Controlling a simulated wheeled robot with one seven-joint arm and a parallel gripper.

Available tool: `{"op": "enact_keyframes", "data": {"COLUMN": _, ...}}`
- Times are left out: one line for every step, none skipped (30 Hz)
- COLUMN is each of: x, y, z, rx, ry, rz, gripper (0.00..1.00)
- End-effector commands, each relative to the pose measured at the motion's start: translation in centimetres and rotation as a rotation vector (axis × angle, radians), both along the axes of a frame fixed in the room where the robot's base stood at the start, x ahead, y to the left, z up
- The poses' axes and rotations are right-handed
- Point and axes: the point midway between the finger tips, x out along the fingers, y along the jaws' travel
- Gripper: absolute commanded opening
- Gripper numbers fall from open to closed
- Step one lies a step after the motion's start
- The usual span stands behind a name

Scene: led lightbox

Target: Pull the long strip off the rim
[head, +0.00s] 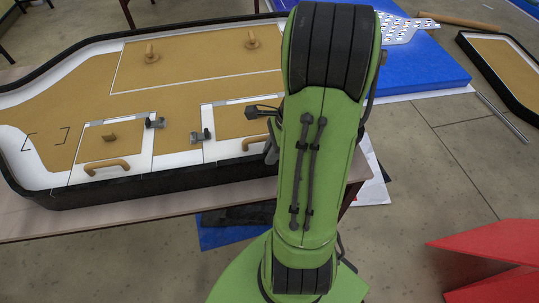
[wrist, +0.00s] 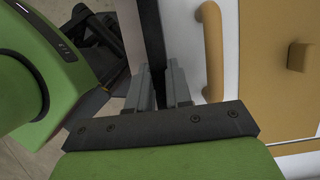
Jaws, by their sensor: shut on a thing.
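The lightbox (head: 190,85) is a wide, shallow tray on a table, with tan panels, white gaps and a raised black rim (head: 120,190). In the wrist view the long strip (wrist: 153,35) shows as a narrow dark band along the rim. My gripper (wrist: 160,78) is shut on this band, with one finger on each side of it. I cannot tell the strip's border from the rim. In the head view my green arm hides most of the gripper and the rim's right part.
A tan handle (wrist: 212,50) and a tan knob (wrist: 297,57) lie just right of the fingers in the wrist view. Small grey clamps (head: 202,135) sit on the panels. A blue block (head: 425,65) stands behind on the right, and red pieces (head: 495,250) lie at the lower right.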

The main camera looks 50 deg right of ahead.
Motion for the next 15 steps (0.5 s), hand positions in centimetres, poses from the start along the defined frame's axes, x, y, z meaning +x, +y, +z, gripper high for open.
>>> {"op": "enact_keyframes", "data": {"x": 0.0, "y": 0.0, "z": 0.4, "rx": 0.000, "ry": 0.000, "rz": 0.000, "gripper": 0.00}}
{"op": "enact_keyframes", "data": {"x": 0.0, "y": 0.0, "z": 0.5, "rx": 0.000, "ry": 0.000, "rz": 0.000, "gripper": 0.00}}
{"op": "enact_keyframes", "data": {"x": 0.0, "y": 0.0, "z": 0.6, "rx": 0.000, "ry": 0.000, "rz": 0.000, "gripper": 0.00}}
{"op": "enact_keyframes", "data": {"x": 0.0, "y": 0.0, "z": 0.7, "rx": 0.000, "ry": 0.000, "rz": 0.000, "gripper": 0.00}}
{"op": "enact_keyframes", "data": {"x": 0.0, "y": 0.0, "z": 0.8, "rx": 0.000, "ry": 0.000, "rz": 0.000, "gripper": 0.00}}
{"op": "enact_keyframes", "data": {"x": 0.0, "y": 0.0, "z": 0.9, "rx": 0.000, "ry": 0.000, "rz": 0.000, "gripper": 0.00}}
{"op": "enact_keyframes", "data": {"x": 0.0, "y": 0.0, "z": 1.0, "rx": 0.000, "ry": 0.000, "rz": 0.000, "gripper": 0.00}}
{"op": "enact_keyframes", "data": {"x": 0.0, "y": 0.0, "z": 1.1, "rx": 0.000, "ry": 0.000, "rz": 0.000, "gripper": 0.00}}
{"op": "enact_keyframes", "data": {"x": 0.0, "y": 0.0, "z": 1.2, "rx": 0.000, "ry": 0.000, "rz": 0.000, "gripper": 0.00}}
{"op": "enact_keyframes", "data": {"x": 0.0, "y": 0.0, "z": 1.3, "rx": 0.000, "ry": 0.000, "rz": 0.000, "gripper": 0.00}}
{"op": "enact_keyframes", "data": {"x": 0.0, "y": 0.0, "z": 1.4, "rx": 0.000, "ry": 0.000, "rz": 0.000, "gripper": 0.00}}
{"op": "enact_keyframes", "data": {"x": 0.0, "y": 0.0, "z": 1.6, "rx": 0.000, "ry": 0.000, "rz": 0.000, "gripper": 0.00}}
{"op": "enact_keyframes", "data": {"x": 0.0, "y": 0.0, "z": 1.7, "rx": 0.000, "ry": 0.000, "rz": 0.000, "gripper": 0.00}}
{"op": "enact_keyframes", "data": {"x": 0.0, "y": 0.0, "z": 1.7, "rx": 0.000, "ry": 0.000, "rz": 0.000, "gripper": 0.00}}
{"op": "enact_keyframes", "data": {"x": 0.0, "y": 0.0, "z": 1.8, "rx": 0.000, "ry": 0.000, "rz": 0.000, "gripper": 0.00}}
